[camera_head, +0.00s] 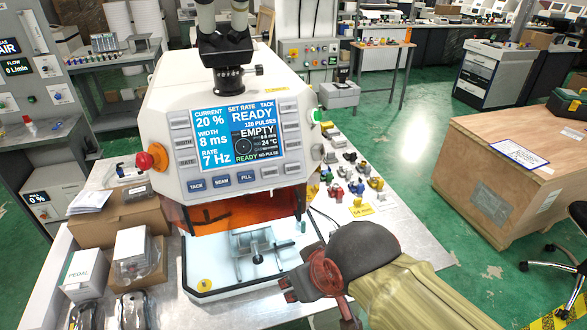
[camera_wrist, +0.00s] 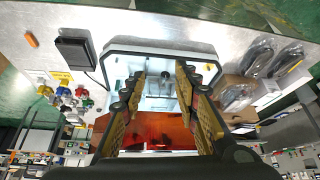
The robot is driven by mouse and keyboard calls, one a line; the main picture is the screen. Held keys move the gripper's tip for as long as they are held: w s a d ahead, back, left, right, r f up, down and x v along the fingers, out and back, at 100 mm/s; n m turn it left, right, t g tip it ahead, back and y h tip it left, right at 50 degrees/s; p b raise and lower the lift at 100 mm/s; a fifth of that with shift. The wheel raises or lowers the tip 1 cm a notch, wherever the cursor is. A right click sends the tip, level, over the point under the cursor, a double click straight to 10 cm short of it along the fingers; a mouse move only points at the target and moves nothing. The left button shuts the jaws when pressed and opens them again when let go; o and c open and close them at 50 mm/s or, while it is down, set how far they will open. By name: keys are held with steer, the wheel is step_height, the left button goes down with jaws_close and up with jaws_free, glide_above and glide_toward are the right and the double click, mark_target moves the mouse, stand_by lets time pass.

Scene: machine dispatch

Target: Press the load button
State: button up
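A white machine (camera_head: 165,100) stands on the bench with a lit screen (camera_head: 237,137) reading READY and EMPTY. Blue buttons marked TACK, SEAM and FILL (camera_head: 246,178) run below the screen, with grey buttons at its sides. A green button (camera_head: 315,117) is on the right side and a red-orange knob (camera_head: 150,158) on the left. I cannot read a "load" label on any button. My gripper (camera_head: 300,287) is in front of the machine's lower right, apart from the buttons. In the wrist view my gripper (camera_wrist: 162,76) is open and empty, facing the white chamber (camera_wrist: 150,48).
An orange shield (camera_head: 225,215) hangs above the white tray and its fixture (camera_head: 255,250). Small coloured parts (camera_head: 355,187) lie on the bench to the right. Cardboard boxes (camera_head: 122,222) and bagged items stand left. A wooden crate (camera_head: 470,175) stands right across open green floor.

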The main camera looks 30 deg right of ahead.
steer(key=c, duration=0.6)
jaws_close()
stand_by(0.8)
